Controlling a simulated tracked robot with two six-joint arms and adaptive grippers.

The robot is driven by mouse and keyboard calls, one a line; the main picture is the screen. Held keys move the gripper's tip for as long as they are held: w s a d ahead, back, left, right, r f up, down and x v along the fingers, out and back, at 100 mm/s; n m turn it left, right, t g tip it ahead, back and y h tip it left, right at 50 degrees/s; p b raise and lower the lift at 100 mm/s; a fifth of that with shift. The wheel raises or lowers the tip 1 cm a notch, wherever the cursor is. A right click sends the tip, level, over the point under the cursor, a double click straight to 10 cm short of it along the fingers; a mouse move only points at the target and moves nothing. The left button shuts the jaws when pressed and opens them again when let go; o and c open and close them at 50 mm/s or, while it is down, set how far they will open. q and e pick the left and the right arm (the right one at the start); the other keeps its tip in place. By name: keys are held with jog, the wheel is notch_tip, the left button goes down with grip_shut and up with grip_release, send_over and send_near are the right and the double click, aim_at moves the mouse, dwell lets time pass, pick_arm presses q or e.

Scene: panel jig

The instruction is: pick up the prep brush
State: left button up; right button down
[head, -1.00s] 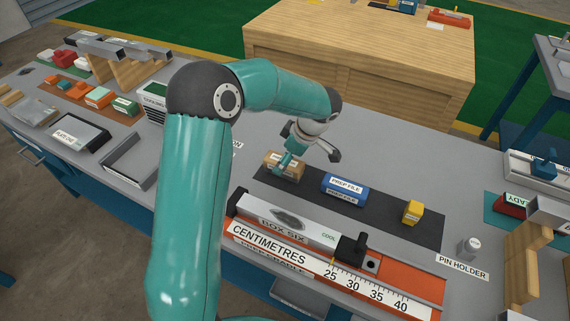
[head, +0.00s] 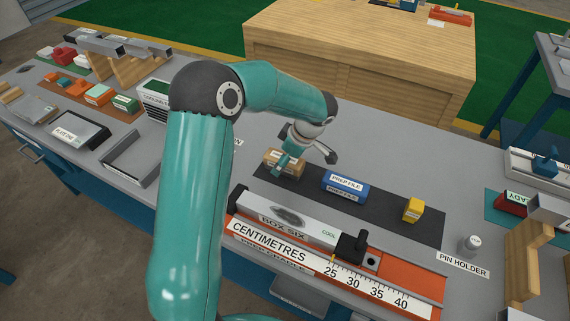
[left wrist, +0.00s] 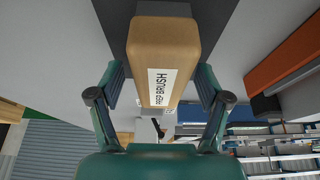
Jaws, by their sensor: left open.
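The prep brush is a tan wooden block (head: 285,163) with a white label, lying at the left end of a dark mat (head: 390,218) in the head view. In the left wrist view the block (left wrist: 163,45), labelled PREP BRUSH, lies between and ahead of my two fingers. My left gripper (head: 305,162) is open at the brush, and its fingers partly cover the block in the head view. In the left wrist view my left gripper (left wrist: 160,90) shows a gap between each finger and the block. My right gripper is not in view.
The blue prep file (head: 345,186) and a yellow block (head: 413,210) sit further right on the mat. The orange CENTIMETRES fixture (head: 400,270) lies in front of the mat. A pin holder (head: 470,245) stands at right. The grey bench behind the mat is clear.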

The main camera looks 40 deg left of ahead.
pick_arm(q)
jog(key=shift+f+b, duration=0.1)
jog(key=shift+b, duration=0.3)
dwell(0.4)
jog(key=c, duration=1.3)
jog(key=shift+r+p, duration=0.35)
jog(key=shift+p, duration=0.45)
jog(key=shift+r, duration=0.15)
notch_tip(320, 180, up, 20)
jog(key=shift+f, duration=0.25)
